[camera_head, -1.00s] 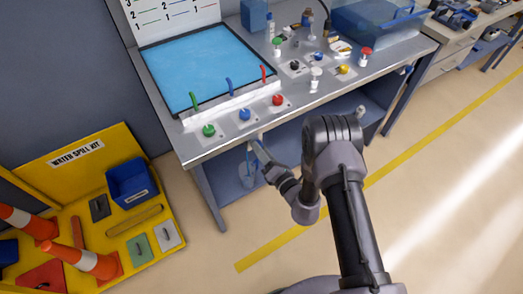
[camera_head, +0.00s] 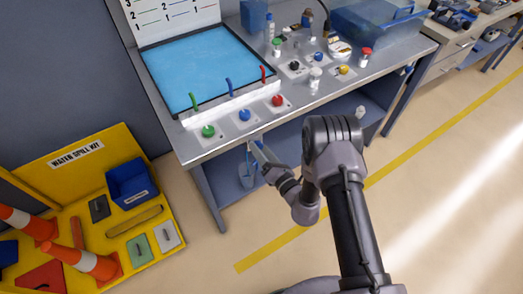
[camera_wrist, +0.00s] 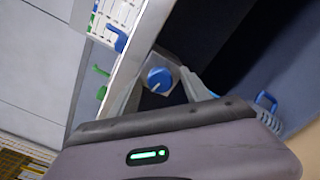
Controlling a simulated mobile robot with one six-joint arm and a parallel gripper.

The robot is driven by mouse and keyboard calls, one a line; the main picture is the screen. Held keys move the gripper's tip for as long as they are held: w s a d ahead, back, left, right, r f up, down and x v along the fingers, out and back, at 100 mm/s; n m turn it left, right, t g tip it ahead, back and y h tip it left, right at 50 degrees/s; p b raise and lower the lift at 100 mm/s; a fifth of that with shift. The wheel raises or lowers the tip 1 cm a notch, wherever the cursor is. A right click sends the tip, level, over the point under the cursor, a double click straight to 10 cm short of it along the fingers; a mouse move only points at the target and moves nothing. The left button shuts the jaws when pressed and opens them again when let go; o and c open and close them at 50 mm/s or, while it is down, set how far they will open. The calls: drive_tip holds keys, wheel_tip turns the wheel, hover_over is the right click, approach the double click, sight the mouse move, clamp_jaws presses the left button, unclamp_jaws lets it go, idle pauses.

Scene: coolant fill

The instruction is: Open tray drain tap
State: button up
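A round blue knob (camera_wrist: 158,80), which looks like the tray drain tap, shows in the wrist view by the bench's front edge. My gripper (camera_wrist: 160,94) has its two grey fingers spread, one on each side of the knob. I cannot tell whether they touch it. In the head view my gripper (camera_head: 256,149) is just below the bench's front edge, and the tap is too small there to make out. The blue water tray (camera_head: 205,68) lies on the bench above. A bucket (camera_head: 246,178) hangs or stands below the edge.
Green (camera_head: 208,131), blue (camera_head: 244,115) and red (camera_head: 277,100) knobs sit on the bench top near the edge. Small bottles and a clear blue bin (camera_head: 375,20) stand behind. A yellow spill kit (camera_head: 85,200) with cones is at left. The floor in front is clear.

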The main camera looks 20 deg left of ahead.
drive_tip(key=p+v, duration=0.3)
drive_tip(key=v, duration=1.4)
drive_tip(key=shift+s+p, duration=0.25)
drive_tip(key=shift+p, duration=0.15)
drive_tip(key=shift+d, duration=0.1)
